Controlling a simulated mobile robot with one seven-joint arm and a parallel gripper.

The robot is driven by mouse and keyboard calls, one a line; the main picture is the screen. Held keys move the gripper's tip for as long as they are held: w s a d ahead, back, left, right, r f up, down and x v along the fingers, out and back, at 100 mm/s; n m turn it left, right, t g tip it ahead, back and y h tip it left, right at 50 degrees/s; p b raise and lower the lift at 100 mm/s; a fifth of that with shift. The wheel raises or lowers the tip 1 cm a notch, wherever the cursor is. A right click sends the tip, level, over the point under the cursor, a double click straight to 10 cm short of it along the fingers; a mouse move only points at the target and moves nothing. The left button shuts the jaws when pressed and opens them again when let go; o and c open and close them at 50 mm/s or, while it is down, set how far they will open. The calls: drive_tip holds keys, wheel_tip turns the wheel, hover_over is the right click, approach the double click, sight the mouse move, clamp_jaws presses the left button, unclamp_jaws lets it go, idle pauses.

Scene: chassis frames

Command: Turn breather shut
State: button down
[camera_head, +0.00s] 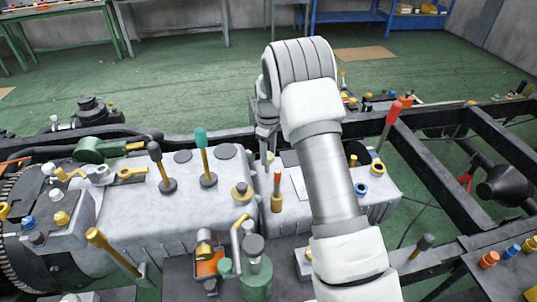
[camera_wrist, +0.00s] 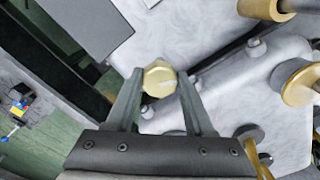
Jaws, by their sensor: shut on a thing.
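A brass hexagonal cap (camera_wrist: 160,80), which looks like the breather, sits between the fingertips of my gripper (camera_wrist: 160,75) in the wrist view. The fingers touch it from both sides, and my gripper is shut on it. In the head view, my gripper (camera_head: 266,150) points down at the back edge of the grey housing, left of my forearm. The cap cannot be made out there. What lies under the cap is hidden, and I cannot tell how far it is turned.
The grey housing (camera_head: 125,205) carries a black-knobbed lever (camera_head: 161,168), a green-knobbed lever (camera_head: 204,158) and an orange-tipped lever (camera_head: 277,190). A red-tipped lever (camera_head: 389,125) stands right of my forearm. A dark frame rail (camera_head: 435,175) runs at right.

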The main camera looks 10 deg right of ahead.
drive_tip(key=m, duration=0.6)
drive_tip(key=shift+a, duration=0.1)
drive_tip(key=m, duration=0.6)
drive_tip(key=shift+a+m, duration=0.1)
drive_tip(key=shift+m, duration=0.2)
idle(0.3)
drive_tip(key=shift+c, duration=1.4)
unclamp_jaws()
wheel_tip(320, 180, up, 18)
drive_tip(key=shift+f, duration=0.25)
